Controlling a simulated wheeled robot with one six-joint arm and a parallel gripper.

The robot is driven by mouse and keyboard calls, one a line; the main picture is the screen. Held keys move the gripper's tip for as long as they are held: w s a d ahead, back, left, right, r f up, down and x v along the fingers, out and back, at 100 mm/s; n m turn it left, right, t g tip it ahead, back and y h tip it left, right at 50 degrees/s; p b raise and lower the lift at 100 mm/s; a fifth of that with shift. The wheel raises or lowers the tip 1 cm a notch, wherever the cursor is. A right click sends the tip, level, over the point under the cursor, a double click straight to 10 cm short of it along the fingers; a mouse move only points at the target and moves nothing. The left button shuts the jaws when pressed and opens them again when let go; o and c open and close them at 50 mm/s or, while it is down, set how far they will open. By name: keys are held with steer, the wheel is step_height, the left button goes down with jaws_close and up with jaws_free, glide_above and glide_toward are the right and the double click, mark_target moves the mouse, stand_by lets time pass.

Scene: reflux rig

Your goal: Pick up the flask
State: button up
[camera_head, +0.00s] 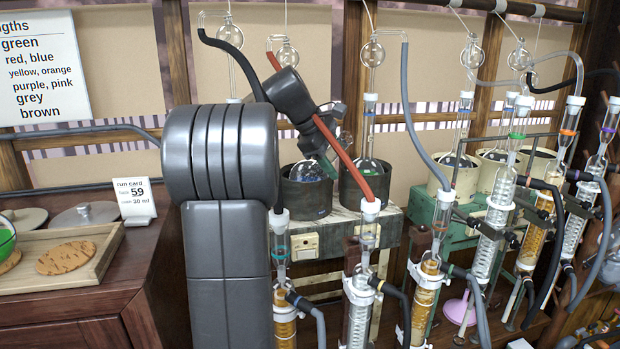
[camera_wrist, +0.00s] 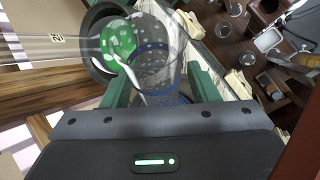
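A clear glass flask (camera_wrist: 150,62) with a blue ring and a green patch showing through it lies between my gripper's fingers in the wrist view. My gripper (camera_wrist: 160,88) has one green finger on each side of the glass. The fingers stand apart, and I cannot tell whether they press on it. The flask's far end is over a round dark heating mantle (camera_wrist: 90,64). In the head view my gripper (camera_head: 332,122) is above the left dark mantle (camera_head: 306,194), partly hidden behind my arm. Glass (camera_head: 308,170) shows in that mantle's mouth.
A second dark mantle (camera_head: 364,187) with a flask stands close on the right. A red hose (camera_head: 338,146) passes beside my gripper. Glass condensers (camera_head: 360,300) stand in front, and more mantles and hoses are to the right. A wooden tray (camera_head: 107,246) is at the left.

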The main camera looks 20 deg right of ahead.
jaws_close()
steer(key=shift+r, duration=0.15)
